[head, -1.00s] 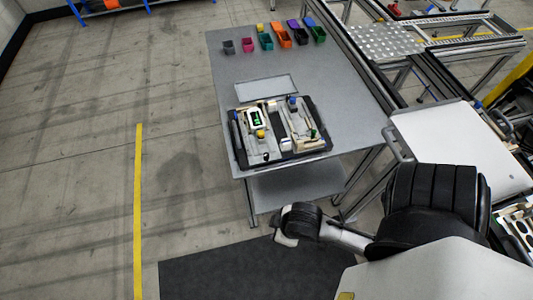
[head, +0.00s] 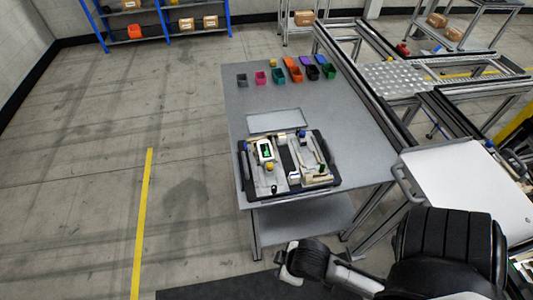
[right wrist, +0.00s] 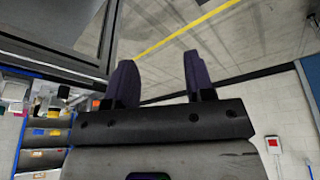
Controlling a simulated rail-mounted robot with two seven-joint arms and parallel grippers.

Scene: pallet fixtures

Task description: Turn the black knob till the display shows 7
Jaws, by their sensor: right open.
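The fixture panel (head: 327,185) lies on the near part of the grey table in the head view. On its left half is a white-framed unit with a small lit display (head: 266,150) showing green; its digits are too small to read. A small black knob (head: 274,189) appears near the panel's front edge. My right gripper (right wrist: 157,62) is open and empty in the right wrist view, with two dark fingers apart, away from the panel. In the head view my right arm is below the table's front edge. My left gripper is not in view.
A flat grey plate (head: 275,121) lies behind the panel on the table (head: 350,140). Several coloured bins, including a green one (head: 328,71), stand at the table's back. A white-topped cart (head: 450,185) stands close on the right. Floor on the left is clear.

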